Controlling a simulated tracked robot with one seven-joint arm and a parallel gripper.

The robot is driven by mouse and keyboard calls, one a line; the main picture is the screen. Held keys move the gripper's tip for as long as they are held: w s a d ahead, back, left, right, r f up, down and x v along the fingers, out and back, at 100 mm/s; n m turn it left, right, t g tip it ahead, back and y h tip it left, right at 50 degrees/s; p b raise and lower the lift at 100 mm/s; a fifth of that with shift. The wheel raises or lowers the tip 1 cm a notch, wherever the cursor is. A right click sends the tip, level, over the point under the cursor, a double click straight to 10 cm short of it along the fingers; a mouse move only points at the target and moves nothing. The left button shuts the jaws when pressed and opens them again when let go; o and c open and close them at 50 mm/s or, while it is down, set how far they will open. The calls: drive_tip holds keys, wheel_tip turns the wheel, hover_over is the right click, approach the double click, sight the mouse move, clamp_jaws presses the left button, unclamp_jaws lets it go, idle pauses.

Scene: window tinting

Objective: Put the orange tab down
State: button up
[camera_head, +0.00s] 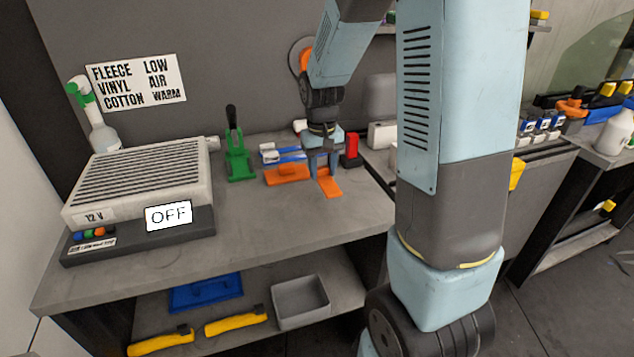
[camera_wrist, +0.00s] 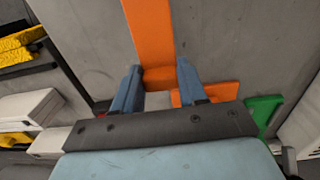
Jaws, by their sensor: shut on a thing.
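The orange tab (camera_head: 329,184) is a flat strip under my gripper (camera_head: 322,166), toward the right of the grey workbench. In the wrist view the tab (camera_wrist: 149,32) runs from between the two blue fingers to the top edge. My gripper (camera_wrist: 157,74) is shut on its near end, which shows as a raised orange block. The tab lies flat, on or just above the bench top (camera_head: 260,220); I cannot tell whether it touches.
A second orange piece (camera_head: 287,175) lies left of my gripper, by a blue and white item (camera_head: 282,154). A green press (camera_head: 237,160) and a grey vented unit marked OFF (camera_head: 140,185) stand farther left. A red object (camera_head: 351,147) is behind right. The front middle bench is clear.

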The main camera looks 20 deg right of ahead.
sight(316, 192)
drive_tip(key=shift+w+a+f, duration=0.3)
drive_tip(key=shift+w+f, duration=0.2)
drive_tip(key=shift+f, duration=0.2)
drive_tip(key=shift+w+a+f, duration=0.25)
drive_tip(key=shift+w+f, duration=0.2)
drive_tip(key=shift+f, duration=0.2)
drive_tip(key=shift+w+f, duration=0.1)
drive_tip(key=shift+f, duration=1.5)
drive_tip(key=o, duration=1.1)
